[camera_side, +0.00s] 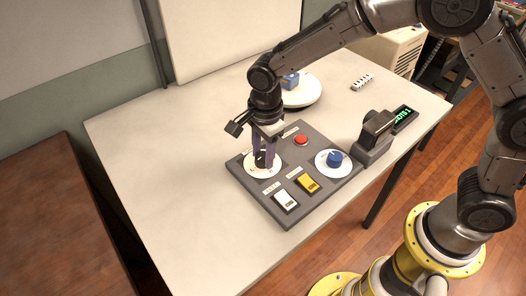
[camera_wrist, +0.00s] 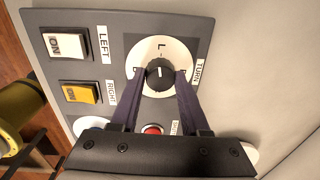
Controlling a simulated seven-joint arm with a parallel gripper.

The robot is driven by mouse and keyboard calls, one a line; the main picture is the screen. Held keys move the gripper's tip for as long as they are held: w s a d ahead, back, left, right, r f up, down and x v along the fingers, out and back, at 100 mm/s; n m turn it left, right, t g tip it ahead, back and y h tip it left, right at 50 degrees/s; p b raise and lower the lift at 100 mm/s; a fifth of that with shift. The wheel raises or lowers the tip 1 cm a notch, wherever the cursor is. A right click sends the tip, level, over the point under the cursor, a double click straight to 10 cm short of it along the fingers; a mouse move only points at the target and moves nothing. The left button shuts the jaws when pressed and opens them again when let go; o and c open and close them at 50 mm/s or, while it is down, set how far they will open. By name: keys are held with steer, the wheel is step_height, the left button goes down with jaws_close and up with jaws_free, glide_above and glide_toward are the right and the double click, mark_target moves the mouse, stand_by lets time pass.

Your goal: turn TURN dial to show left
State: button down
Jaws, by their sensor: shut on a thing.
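The TURN dial is a black ribbed knob (camera_wrist: 160,74) on a white round plate (camera_wrist: 187,52), beside the TURN label (camera_wrist: 199,73) in the wrist view. An L mark shows on the plate above the knob, and the knob carries a white pointer line. In the side view the dial plate (camera_side: 252,172) is at the left end of the grey panel (camera_side: 262,203), and the black knob is partly hidden by the fingers. My gripper (camera_side: 264,160) points down over it. In the wrist view my gripper (camera_wrist: 161,82) has its two fingers shut on the knob, one on each side.
The panel also has a red button (camera_side: 301,140), a blue knob (camera_side: 334,158), a white switch (camera_side: 285,200) and a yellow switch (camera_side: 308,184). A dark device (camera_side: 376,135) with a green display (camera_side: 404,115) stands to the right. The table's left side is clear.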

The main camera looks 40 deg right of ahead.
mark_target(264, 158)
steer(key=shift+w+r+m, duration=0.1)
steer(key=shift+m, duration=0.8)
steer(key=shift+c, duration=1.9)
jaws_free()
step_height(264, 158, up, 14)
steer(key=shift+s, duration=0.4)
